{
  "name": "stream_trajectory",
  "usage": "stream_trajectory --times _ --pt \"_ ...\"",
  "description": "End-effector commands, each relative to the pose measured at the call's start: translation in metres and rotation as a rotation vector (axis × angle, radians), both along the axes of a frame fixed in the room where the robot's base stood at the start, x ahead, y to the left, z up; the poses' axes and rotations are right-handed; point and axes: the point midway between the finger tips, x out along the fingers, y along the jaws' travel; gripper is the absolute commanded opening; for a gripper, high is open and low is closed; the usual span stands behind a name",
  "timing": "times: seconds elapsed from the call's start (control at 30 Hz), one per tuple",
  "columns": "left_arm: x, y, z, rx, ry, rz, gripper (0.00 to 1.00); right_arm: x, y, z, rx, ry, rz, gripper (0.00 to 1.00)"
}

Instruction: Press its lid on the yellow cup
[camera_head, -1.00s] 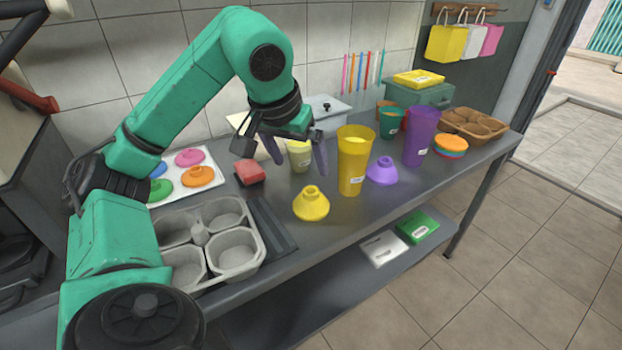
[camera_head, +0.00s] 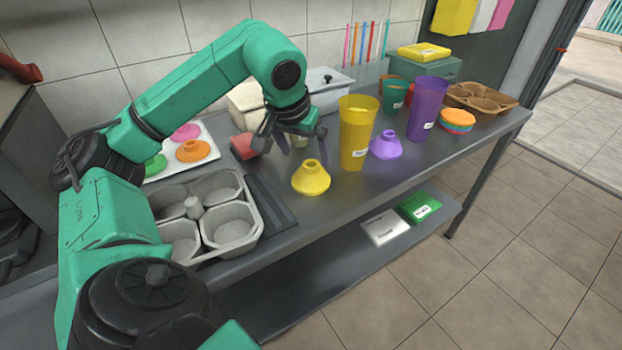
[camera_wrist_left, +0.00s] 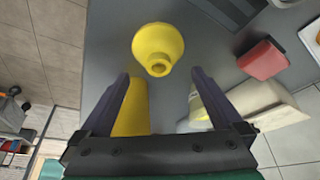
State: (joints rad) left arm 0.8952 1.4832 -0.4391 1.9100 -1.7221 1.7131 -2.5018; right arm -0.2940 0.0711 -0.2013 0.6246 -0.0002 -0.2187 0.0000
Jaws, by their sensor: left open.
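The tall yellow cup (camera_head: 357,140) stands upright on the grey table, with no lid on its rim. The yellow dome lid (camera_head: 311,180), with a narrow neck on top, sits on the table to the cup's left. My left gripper (camera_head: 303,148) is open and empty, behind and above the lid in the head view. In the left wrist view, the lid (camera_wrist_left: 158,45) lies just beyond the open fingertips (camera_wrist_left: 160,85). The yellow cup (camera_wrist_left: 132,112) shows there beside the left-hand finger, partly hidden. My right gripper is out of view.
A purple lid (camera_head: 386,146) and purple cup (camera_head: 427,108) stand right of the yellow cup. A red block (camera_head: 243,147) and a small pale cup (camera_head: 300,141) are near the gripper. A grey compartment tray (camera_head: 258,225) is at front left. Table in front of the lid is clear.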

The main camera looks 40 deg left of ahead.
Motion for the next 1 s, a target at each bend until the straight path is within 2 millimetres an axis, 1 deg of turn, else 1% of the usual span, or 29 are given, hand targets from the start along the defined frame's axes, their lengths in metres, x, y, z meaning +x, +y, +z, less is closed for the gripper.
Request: stream_trajectory --times 0.27,0.37,0.5,0.6,0.93,0.97,1.0 --pt "0.001 0.0 -0.001 0.0 0.001 0.0 1.0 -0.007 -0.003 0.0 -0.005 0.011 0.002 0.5" --pt "0.005 0.001 -0.013 -0.002 0.003 0.0 1.0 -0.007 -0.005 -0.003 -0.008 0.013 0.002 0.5" --pt "0.016 0.003 -0.036 -0.002 0.003 0.0 1.0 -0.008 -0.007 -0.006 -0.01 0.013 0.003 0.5" --pt "0.02 0.004 -0.046 -0.002 0.001 -0.002 1.0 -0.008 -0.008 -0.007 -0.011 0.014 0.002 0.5" --pt "0.021 0.004 -0.047 -0.001 0.0 -0.001 1.0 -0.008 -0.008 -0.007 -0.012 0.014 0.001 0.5" --pt "0.021 0.004 -0.047 -0.001 0.0 -0.001 0.96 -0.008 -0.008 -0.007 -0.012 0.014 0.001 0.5" --pt "0.021 0.004 -0.047 -0.001 0.0 -0.001 0.81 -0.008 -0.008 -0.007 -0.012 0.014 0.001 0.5"
